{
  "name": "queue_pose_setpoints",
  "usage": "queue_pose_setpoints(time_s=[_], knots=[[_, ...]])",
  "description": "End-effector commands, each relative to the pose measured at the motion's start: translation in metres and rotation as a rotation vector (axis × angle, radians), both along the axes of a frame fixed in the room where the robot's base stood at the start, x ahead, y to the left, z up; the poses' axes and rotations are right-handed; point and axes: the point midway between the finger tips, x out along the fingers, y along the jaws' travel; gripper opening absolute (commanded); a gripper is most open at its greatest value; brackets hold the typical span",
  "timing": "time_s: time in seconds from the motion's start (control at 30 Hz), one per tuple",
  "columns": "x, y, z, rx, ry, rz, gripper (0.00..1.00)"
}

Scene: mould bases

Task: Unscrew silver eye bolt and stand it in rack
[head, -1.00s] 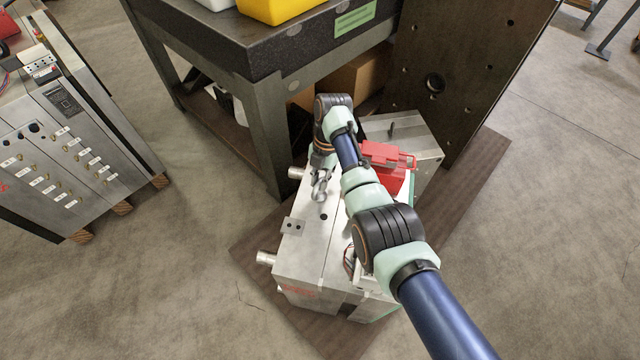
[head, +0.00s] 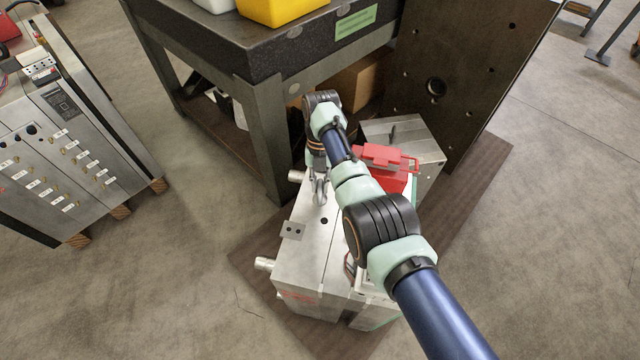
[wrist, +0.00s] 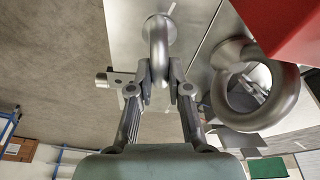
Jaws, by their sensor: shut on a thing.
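The silver eye bolt (wrist: 159,42) stands at the left side of the mould base's pale metal top, its ring between my fingertips in the wrist view. It also shows in the head view as a small ring (head: 320,193). My gripper (wrist: 159,88) is shut on the ring; in the head view the gripper (head: 317,172) is over the mould base (head: 310,245). The round collar seems at the plate, but I cannot tell how far the thread is in. I cannot make out a rack with certainty.
A second, grey eye bolt (wrist: 283,100) is close right of my gripper. A red box (head: 392,178) stands beside my arm. Cylindrical pins (head: 265,263) stick out at the mould's left side.

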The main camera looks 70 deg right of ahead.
Motion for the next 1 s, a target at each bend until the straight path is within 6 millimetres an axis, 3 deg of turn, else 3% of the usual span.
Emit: queue_pose_setpoints(time_s=[0.17,0.2,0.37,0.67,1.0], knots=[[0.0,0.0,0.0,0.0,-0.001,0.009,0.0],[0.0,0.0,0.0,0.0,-0.001,0.009,0.21],[0.0,0.0,0.0,0.0,-0.001,0.008,0.47],[0.0,0.001,0.001,0.001,0.001,0.007,0.47],[0.0,0.0,0.048,0.0,0.0,0.006,0.47]])
